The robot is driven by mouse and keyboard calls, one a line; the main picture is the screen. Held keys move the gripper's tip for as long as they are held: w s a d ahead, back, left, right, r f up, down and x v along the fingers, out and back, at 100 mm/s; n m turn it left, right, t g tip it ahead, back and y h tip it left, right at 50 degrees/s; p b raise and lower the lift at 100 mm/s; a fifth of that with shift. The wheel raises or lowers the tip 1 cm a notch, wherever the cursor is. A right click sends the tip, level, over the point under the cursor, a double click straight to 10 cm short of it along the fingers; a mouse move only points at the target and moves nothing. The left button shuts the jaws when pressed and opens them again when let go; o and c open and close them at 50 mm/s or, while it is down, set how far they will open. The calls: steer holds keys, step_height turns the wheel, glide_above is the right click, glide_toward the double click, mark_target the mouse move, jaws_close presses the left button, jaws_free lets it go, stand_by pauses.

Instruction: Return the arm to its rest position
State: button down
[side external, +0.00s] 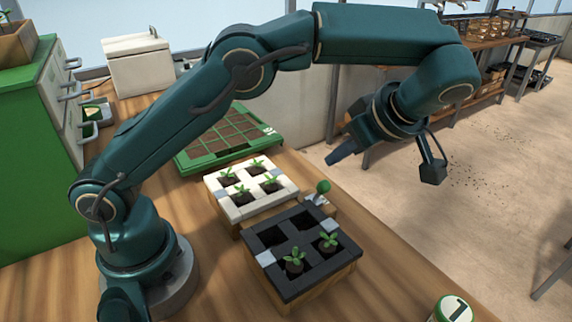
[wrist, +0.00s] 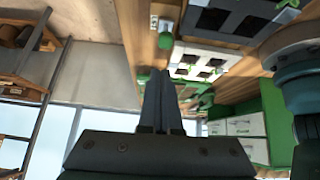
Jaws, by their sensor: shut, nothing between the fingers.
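My arm arches over the wooden bench. My gripper (side external: 345,153) hangs in the air past the bench's right edge, to the upper right of the trays and apart from everything. In the wrist view my gripper's fingers (wrist: 161,105) lie together, shut, with nothing between them. The gripper's tips are small in the side view.
A black tray (side external: 289,296) holds seedlings in its two front cells. A white tray (side external: 237,213) with seedlings stands behind it, a green seed tray (side external: 203,167) farther back. A green-knobbed tool (side external: 322,187) stands beside them. A green cabinet (side external: 32,150) is at left.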

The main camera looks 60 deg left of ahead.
steer(key=s+a+r+m+t+h, duration=0.2)
steer(key=s+a+r+m+h, duration=0.1)
steer(key=s+a+r, duration=0.5)
steer(key=s+d+f+m+t+h, duration=0.3)
steer(key=s+m, duration=0.5)
steer(key=m, duration=0.7)
steer(key=shift+d+f+h, duration=0.8)
steer(key=shift+d+f, duration=0.5)
steer(key=shift+f, duration=0.55)
